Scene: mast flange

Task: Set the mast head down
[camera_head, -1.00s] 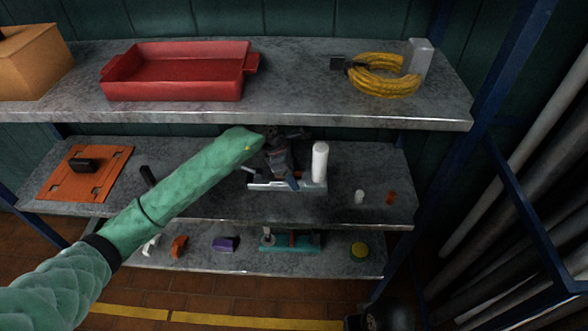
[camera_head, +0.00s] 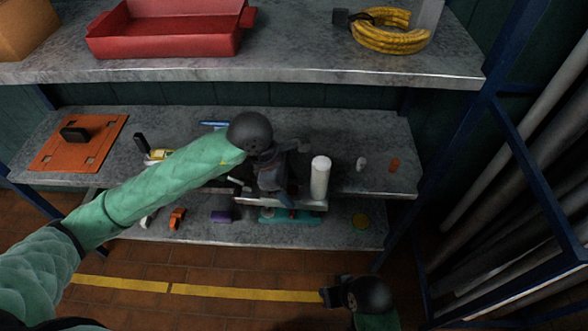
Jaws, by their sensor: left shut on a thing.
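What looks like the mast head, a pale flat plate (camera_head: 308,204) with an upright white cylinder (camera_head: 320,178) at its right end, is held at the middle shelf's front edge. My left gripper (camera_head: 284,192) is shut on it from above, left of the cylinder. The fingers and dark wrist hide part of the plate and the exact grip. In the picture the plate overlaps the shelf edge; I cannot tell any contact beneath it. My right gripper (camera_head: 328,297) shows small and dark at the bottom, low over the floor; its jaws are unclear.
The middle shelf (camera_head: 375,145) carries an orange panel (camera_head: 50,155) at left and small white (camera_head: 361,163) and orange (camera_head: 394,165) pieces at right. The upper shelf holds a red tray (camera_head: 165,40) and yellow cable (camera_head: 385,40). The lower shelf has several small items. A blue post (camera_head: 455,145) stands right.

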